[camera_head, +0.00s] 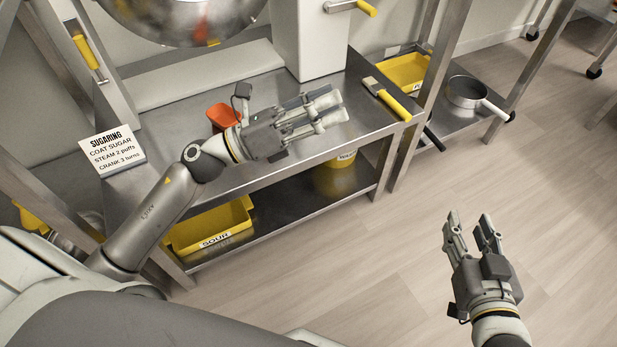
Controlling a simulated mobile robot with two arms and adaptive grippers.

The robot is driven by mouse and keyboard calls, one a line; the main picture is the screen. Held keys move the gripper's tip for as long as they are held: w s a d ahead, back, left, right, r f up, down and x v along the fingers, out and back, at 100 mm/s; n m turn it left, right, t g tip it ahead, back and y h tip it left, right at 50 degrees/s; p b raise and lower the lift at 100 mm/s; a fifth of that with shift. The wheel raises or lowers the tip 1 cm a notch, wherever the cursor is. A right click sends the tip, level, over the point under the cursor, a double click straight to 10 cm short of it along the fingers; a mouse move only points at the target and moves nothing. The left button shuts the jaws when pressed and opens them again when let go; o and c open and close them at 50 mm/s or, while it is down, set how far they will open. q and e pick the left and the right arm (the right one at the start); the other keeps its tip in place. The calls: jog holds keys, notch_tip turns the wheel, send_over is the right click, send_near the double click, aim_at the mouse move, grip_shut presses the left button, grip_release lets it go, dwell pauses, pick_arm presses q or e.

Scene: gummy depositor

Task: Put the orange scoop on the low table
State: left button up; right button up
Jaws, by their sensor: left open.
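An orange object, likely the orange scoop (221,115), sits on the steel table (187,137), partly hidden behind my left wrist. Its handle cannot be made out. My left gripper (332,107) reaches over the table, pointing right, open and with nothing seen between its fingers. Its fingers are to the right of the orange object and apart from it. My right gripper (471,220) is over the bare floor at the lower right, with its fingers apart and empty. Whether this steel table is the low table cannot be told.
A sugaring sign (113,150) stands at the table's left end. A yellow-handled brush (388,98) lies at its right end. Yellow bins (213,226) are on the lower shelf. A steel pan (467,92) rests on a rack at right. A large steel drum (185,20) hangs above. The floor is clear.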

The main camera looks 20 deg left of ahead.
pick_arm(q)
jog(key=s+f+m+y, duration=0.2)
jog(key=f+m+y, duration=0.2)
jog(key=m, duration=0.7)
jog(key=s+f+m+y, duration=0.1)
jog(key=f+m+y, duration=0.4)
jog(key=m, duration=0.6)
jog(key=s+f+m+t+y, duration=0.1)
jog(key=f+m+y, duration=0.3)
jog(key=m, duration=0.7)
jog(key=shift+s+a+f+m+y, duration=0.15)
jog(key=shift+s+f+m+y, duration=0.3)
jog(key=shift+s, duration=0.35)
jog(key=shift+f, duration=0.1)
